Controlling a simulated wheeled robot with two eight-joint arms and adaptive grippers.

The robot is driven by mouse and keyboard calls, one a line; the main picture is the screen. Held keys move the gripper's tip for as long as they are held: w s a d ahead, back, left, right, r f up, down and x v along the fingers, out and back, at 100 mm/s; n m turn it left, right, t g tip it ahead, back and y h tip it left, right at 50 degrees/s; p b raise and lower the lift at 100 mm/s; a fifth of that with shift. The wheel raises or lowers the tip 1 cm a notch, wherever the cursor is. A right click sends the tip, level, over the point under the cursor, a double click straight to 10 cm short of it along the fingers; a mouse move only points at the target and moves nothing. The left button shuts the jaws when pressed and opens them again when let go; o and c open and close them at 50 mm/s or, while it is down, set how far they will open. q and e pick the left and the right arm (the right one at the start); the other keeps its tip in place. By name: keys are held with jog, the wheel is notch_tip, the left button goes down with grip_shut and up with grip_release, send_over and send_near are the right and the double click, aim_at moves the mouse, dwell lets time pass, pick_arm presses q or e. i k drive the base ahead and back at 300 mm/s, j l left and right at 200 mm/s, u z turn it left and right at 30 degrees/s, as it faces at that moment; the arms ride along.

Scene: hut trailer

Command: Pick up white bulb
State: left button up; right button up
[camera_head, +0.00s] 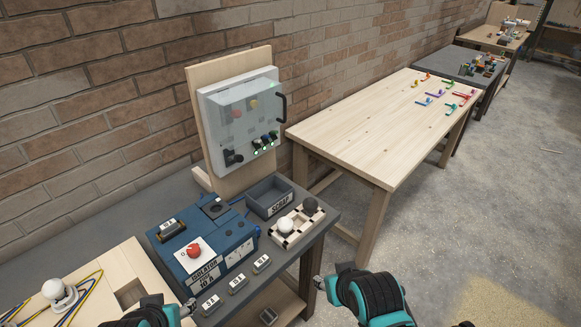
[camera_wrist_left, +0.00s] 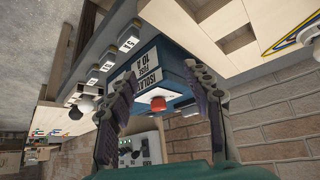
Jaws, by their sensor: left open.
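A round white bulb (camera_head: 285,225) sits in a light tray with dark corner marks (camera_head: 290,240), beside a dark bulb (camera_head: 309,206). The white bulb also shows small in the left wrist view (camera_wrist_left: 86,106). Another white bulb-like piece (camera_head: 54,288) stands in a fitting on the wooden board at far left. My left gripper (camera_head: 190,306) is low in the head view, left of the tray and apart from it. In the left wrist view its fingers (camera_wrist_left: 163,95) are spread and empty. My right gripper (camera_head: 320,284) is at bottom centre; its fingers are barely visible.
A blue isolator box (camera_head: 210,235) with a red knob stands left of the tray. A grey scrap bin (camera_head: 270,196) is behind the tray. A panel box (camera_head: 240,115) rises at the back. Several labelled fuse blocks (camera_head: 238,283) line the front edge.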

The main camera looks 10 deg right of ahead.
aim_at(310, 205)
jog(key=i+l+z, duration=0.15)
jog(key=z, duration=1.45)
jog(key=i+z, duration=0.1)
jog(key=i, duration=0.25)
